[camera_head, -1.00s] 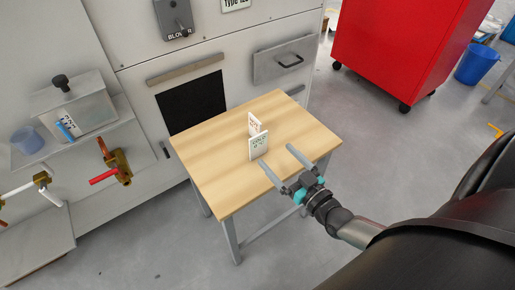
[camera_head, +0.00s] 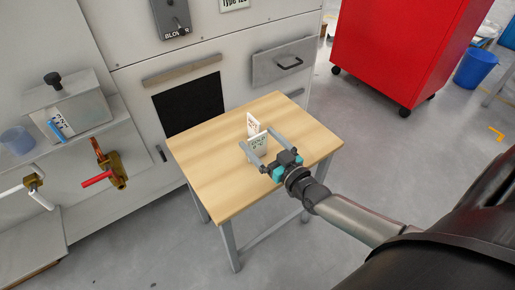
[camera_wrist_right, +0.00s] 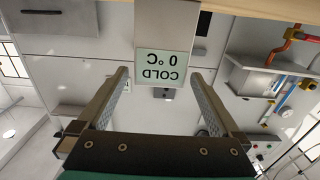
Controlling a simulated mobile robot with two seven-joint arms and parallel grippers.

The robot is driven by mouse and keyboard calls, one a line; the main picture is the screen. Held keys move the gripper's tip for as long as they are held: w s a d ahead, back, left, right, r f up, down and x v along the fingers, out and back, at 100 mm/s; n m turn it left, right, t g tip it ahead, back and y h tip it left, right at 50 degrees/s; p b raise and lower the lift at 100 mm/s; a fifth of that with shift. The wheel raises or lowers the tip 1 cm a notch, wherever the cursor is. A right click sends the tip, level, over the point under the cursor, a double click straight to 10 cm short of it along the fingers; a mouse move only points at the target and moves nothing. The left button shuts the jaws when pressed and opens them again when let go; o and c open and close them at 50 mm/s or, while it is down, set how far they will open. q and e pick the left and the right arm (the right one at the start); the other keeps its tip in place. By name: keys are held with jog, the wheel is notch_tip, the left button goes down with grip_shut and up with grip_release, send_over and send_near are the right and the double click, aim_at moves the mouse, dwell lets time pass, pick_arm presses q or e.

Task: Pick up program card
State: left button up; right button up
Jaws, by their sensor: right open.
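Two white program cards stand upright on the wooden table. The front card (camera_head: 258,147) reads "COLD 0 °C"; the rear card (camera_head: 253,123) stands just behind it, and its lettering is too small to read surely. My right gripper (camera_head: 257,139) is open, one finger on each side of the front card. In the right wrist view, the front card (camera_wrist_right: 165,65) appears upside down between the open fingertips (camera_wrist_right: 160,75), with a gap on both sides. I cannot tell how deep it sits between them. My left gripper is not in view.
The wooden table (camera_head: 215,188) is otherwise bare. A grey machine panel (camera_head: 130,25) with a black opening (camera_head: 190,105) and a handled drawer (camera_head: 285,62) stands behind it. A shelf with red-handled valve (camera_head: 105,170) is at left, a red cabinet (camera_head: 395,40) at back right.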

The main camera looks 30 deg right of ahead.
jog(key=shift+c, duration=0.2)
jog(key=c, duration=1.2)
